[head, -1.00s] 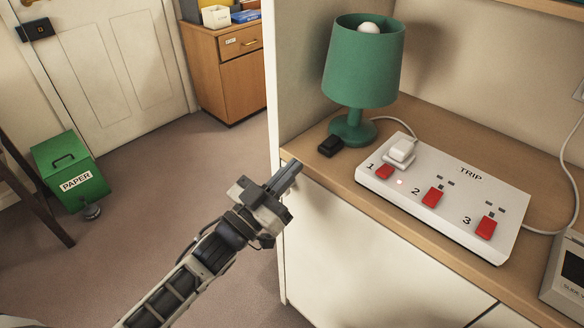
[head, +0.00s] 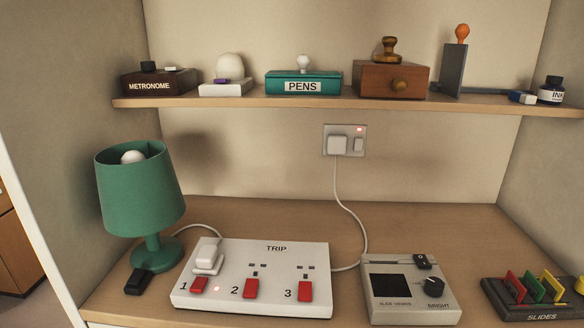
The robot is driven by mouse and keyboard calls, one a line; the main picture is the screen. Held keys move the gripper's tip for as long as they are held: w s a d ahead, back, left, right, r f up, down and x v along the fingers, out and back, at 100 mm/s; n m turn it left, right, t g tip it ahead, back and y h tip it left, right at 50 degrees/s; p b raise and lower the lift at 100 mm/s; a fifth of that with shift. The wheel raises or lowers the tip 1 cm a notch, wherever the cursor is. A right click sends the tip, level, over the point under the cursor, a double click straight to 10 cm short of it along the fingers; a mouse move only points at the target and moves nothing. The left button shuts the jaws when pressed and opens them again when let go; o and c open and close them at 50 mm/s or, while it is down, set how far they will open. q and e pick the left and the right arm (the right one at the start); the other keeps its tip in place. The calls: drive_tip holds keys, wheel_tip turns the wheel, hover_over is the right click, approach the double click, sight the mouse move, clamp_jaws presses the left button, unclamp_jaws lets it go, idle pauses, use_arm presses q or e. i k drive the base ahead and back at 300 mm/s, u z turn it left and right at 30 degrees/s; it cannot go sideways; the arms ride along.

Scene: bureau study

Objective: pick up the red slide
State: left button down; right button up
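The red slide (head: 514,285) stands upright in the dark slides holder (head: 527,308) at the lower right of the head view. A green slide (head: 533,286) and a yellow slide (head: 553,286) stand beside it to the right in the same holder. The holder is marked SLIDES and sits on the desk, cut off by the right edge of the picture. Neither gripper shows in the head view now.
A grey slide viewer (head: 411,290) sits left of the holder. The white TRIP power strip (head: 320,262) and green lamp (head: 138,190) stand further left. A shelf (head: 350,103) with several objects hangs above. The desk (head: 440,230) behind the viewer is clear.

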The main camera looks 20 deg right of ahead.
sight(511, 283)
drive_tip(key=z, duration=1.95)
